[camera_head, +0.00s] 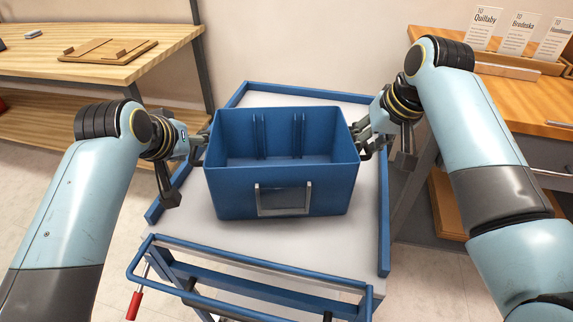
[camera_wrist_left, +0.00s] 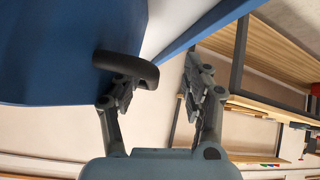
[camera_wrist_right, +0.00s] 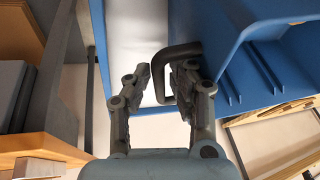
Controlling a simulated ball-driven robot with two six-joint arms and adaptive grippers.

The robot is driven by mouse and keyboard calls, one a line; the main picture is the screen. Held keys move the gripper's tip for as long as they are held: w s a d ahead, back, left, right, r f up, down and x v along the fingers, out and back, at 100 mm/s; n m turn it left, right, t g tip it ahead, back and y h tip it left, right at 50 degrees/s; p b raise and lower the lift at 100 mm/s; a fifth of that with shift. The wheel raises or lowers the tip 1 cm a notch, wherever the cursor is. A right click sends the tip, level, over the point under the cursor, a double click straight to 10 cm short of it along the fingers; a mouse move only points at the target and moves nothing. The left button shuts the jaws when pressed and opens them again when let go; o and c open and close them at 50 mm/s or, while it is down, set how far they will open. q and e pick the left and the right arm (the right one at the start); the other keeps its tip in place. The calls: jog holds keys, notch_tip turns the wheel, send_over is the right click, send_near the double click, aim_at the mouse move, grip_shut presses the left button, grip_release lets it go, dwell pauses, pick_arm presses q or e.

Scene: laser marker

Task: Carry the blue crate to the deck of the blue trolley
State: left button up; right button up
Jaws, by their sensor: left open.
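The blue crate (camera_head: 230,190) is upright and looks empty. It appears to sit on the pale deck (camera_head: 300,235) of the blue trolley (camera_head: 383,225). My left gripper (camera_head: 190,165) is open beside the crate's left side; in the left wrist view a dark handle (camera_wrist_left: 125,68) shows by one finger of that gripper (camera_wrist_left: 160,90). My right gripper (camera_head: 375,140) is at the crate's right side. In the right wrist view the crate's dark handle (camera_wrist_right: 160,78) lies between its fingers (camera_wrist_right: 158,80); whether they press on it I cannot tell.
A wooden table (camera_head: 150,50) with a wooden tray (camera_head: 108,50) stands at the back left. A wooden desk (camera_head: 530,105) with name cards (camera_head: 517,32) is at the right. The trolley's blue push bar (camera_head: 250,264) is in front of the crate. Pale deck shows around the crate.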

pick_arm(q)
jog(key=shift+o, duration=0.3)
jog(key=shift+d, duration=0.4)
pick_arm(e)
jog(key=shift+s+a+f, duration=0.1)
jog(key=shift+s+a, duration=0.05)
jog(key=shift+a, duration=0.25)
pick_arm(q)
jog(key=shift+s+r, duration=0.15)
jog(key=shift+s, duration=0.05)
pick_arm(e)
jog(key=shift+d, duration=0.15)
pick_arm(q)
jog(key=v, duration=0.7)
jog(key=shift+a+r, duration=0.25)
jog(key=shift+a, duration=0.1)
jog(key=shift+s, duration=0.15)
pick_arm(e)
jog(key=shift+d, duration=0.1)
